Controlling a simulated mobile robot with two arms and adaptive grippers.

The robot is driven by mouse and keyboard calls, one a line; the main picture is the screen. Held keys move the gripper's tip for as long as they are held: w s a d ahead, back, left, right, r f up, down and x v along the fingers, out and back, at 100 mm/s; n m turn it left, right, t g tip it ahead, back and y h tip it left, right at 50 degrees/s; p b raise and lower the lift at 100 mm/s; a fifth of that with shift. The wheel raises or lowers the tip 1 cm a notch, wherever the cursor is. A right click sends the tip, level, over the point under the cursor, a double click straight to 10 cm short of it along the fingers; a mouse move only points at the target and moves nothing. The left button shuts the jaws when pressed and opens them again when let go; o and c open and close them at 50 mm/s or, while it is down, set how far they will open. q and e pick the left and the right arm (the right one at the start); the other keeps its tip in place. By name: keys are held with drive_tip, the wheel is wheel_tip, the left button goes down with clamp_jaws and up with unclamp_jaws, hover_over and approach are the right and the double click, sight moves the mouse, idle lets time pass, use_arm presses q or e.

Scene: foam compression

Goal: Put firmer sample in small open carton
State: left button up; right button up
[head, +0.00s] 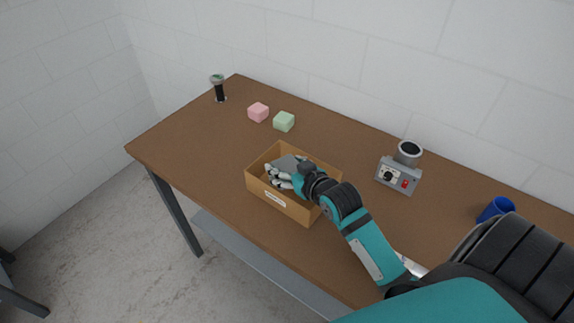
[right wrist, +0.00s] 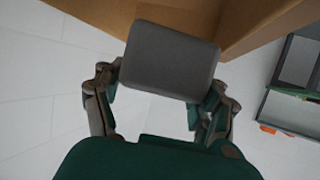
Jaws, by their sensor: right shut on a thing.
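The small open carton (head: 297,209) is a brown box with a white label on its front, standing on the table. My right gripper (head: 281,178) is over the carton's opening, reaching in from the right. It is shut on a grey block (head: 287,163), which also shows between the fingers in the right wrist view (right wrist: 168,60). Whether the block touches the carton's floor is hidden. A pink cube (head: 258,112) and a pale green cube (head: 284,121) sit side by side behind the carton. Firmness cannot be told by sight. My left gripper is out of view.
The brown table (head: 190,135) stands by a white wall. A grey device with a dial and red switch (head: 397,178) is right of the carton, a blue cup (head: 495,208) farther right. A dark cylinder with a greenish top (head: 219,89) stands at the far left corner.

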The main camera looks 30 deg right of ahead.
drive_tip(key=shift+f, duration=0.4)
drive_tip(key=o, duration=0.9)
drive_tip(key=shift+o, duration=0.2)
